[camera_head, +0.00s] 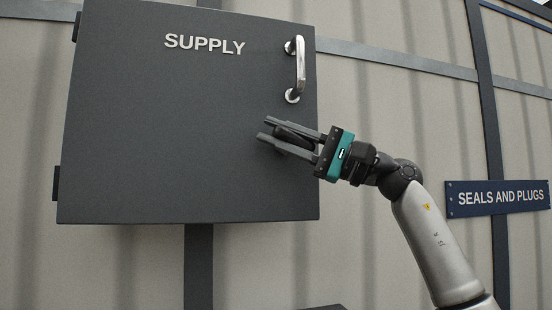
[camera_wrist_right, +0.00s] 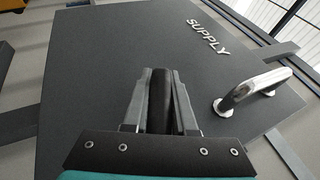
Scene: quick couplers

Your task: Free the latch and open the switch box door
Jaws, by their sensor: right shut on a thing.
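The switch box door (camera_head: 150,130) is a dark grey panel marked SUPPLY, and it looks shut. A bright metal bar handle (camera_head: 299,70) stands upright near its upper right edge; it also shows in the right wrist view (camera_wrist_right: 255,88). My right gripper (camera_head: 268,130) is in front of the door, below the handle. It is shut on a dark latch (camera_head: 291,134), which shows between the fingers in the right wrist view (camera_wrist_right: 160,103). The fingers hide part of the latch and its mount. My left gripper is not in view.
Hinges (camera_head: 76,27) sit on the door's left edge. The space in front of the door's left part is clear.

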